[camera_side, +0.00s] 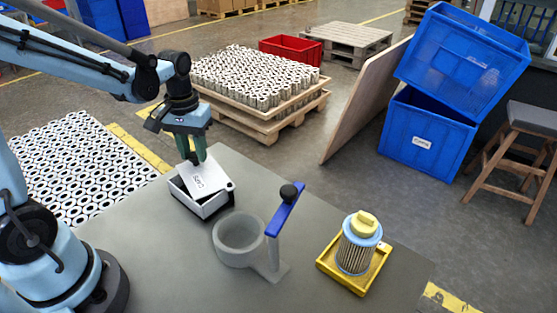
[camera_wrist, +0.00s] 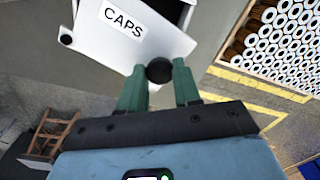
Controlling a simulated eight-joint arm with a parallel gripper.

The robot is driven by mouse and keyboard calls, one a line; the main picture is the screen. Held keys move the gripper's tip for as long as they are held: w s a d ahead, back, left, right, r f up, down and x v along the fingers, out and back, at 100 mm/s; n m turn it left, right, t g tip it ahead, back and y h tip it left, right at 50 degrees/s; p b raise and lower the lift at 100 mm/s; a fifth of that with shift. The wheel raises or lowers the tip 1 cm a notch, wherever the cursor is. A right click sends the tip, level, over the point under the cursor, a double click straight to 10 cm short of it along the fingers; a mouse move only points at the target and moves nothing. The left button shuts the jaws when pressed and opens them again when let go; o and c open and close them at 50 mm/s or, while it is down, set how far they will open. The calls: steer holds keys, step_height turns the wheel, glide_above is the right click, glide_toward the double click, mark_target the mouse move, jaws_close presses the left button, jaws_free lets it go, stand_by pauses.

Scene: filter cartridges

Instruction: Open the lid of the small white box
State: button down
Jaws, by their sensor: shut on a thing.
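The small white box (camera_side: 212,208) stands on the grey table, with a dark inside showing. Its white lid (camera_side: 201,183), printed "CAPS", is tilted up from the box in the side view. The lid (camera_wrist: 112,42) also shows in the wrist view, with part of the box (camera_wrist: 184,12) behind it. My gripper (camera_side: 193,158) is at the lid's upper edge. In the wrist view my green fingers (camera_wrist: 159,84) are shut on a round black knob (camera_wrist: 159,70) at the lid's edge.
A grey ring holder (camera_side: 240,240) and a post with a blue lever (camera_side: 285,210) stand right of the box. A yellow tray (camera_side: 330,270) holds a filter cartridge (camera_side: 357,248) farther right. The table front (camera_side: 180,265) is clear.

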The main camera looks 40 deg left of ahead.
steer(key=w+d+m, duration=1)
steer(key=w+m, duration=0.1)
steer(key=m, duration=0.6)
steer(key=shift+w, duration=0.25)
stand_by(0.4)
steer(key=c, duration=0.8)
jaws_free()
step_height(320, 180, up, 12)
steer(key=shift+r, duration=0.1)
steer(key=shift+s, duration=0.1)
